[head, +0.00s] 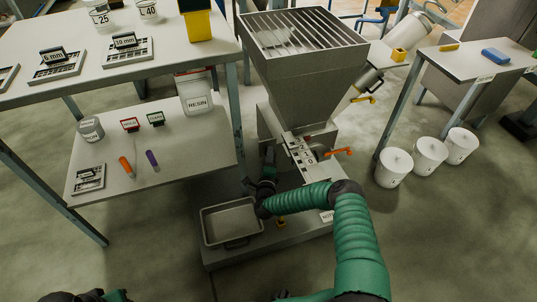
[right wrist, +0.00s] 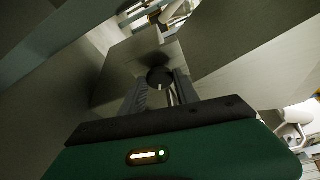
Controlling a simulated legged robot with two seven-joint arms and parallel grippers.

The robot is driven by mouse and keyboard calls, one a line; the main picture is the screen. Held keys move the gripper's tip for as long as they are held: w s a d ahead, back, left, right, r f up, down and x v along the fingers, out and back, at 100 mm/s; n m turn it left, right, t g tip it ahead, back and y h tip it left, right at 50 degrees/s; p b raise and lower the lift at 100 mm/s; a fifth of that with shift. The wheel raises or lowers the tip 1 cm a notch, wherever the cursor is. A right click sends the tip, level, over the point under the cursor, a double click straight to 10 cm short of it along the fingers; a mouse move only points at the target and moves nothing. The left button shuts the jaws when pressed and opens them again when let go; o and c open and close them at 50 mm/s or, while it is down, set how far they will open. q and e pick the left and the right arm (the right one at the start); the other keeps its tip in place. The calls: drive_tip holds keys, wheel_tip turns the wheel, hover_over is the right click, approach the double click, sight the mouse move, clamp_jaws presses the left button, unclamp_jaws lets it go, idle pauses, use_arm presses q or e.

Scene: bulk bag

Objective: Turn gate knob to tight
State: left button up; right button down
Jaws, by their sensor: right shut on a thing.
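The gate knob (right wrist: 160,75) is a dark round knob with a pale mark, set on a grey metal face in the right wrist view. My right gripper (right wrist: 161,92) has one finger on each side of it and is shut on it. In the head view my right gripper (head: 269,160) is at the left side of the hopper's base, and it hides the knob there. The hopper (head: 305,85) is grey, with a slatted grate on top. A white marked strip (head: 302,157) is on its front. The fingers of my left gripper are not seen.
An empty metal tray (head: 205,228) sits on the low platform below my right wrist. An orange handle (head: 339,152) sticks out right of the marked strip. A two-level bench (head: 200,150) stands close on the left. Several white tubs (head: 393,167) stand on the floor at right.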

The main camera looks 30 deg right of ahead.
drive_tip(key=shift+s+d+r+m+g+y+p, duration=0.15)
drive_tip(key=shift+m+g+y+p, duration=0.2)
drive_tip(key=shift+m+y, duration=0.7)
drive_tip(key=shift+d+f+m+g+y+p, duration=0.15)
drive_tip(key=shift+m+y+p, duration=0.35)
drive_tip(key=shift+m, duration=1.1)
drive_tip(key=shift+s+d+r+m+g+y+p, duration=0.15)
drive_tip(key=shift+m+y+p, duration=0.25)
drive_tip(key=shift+m+y, duration=0.65)
drive_tip(key=shift+w+m, duration=0.1)
drive_tip(key=shift+m, duration=0.3)
drive_tip(key=c, duration=1.2)
unclamp_jaws()
drive_tip(key=o, duration=0.3)
drive_tip(key=shift+w, duration=0.1)
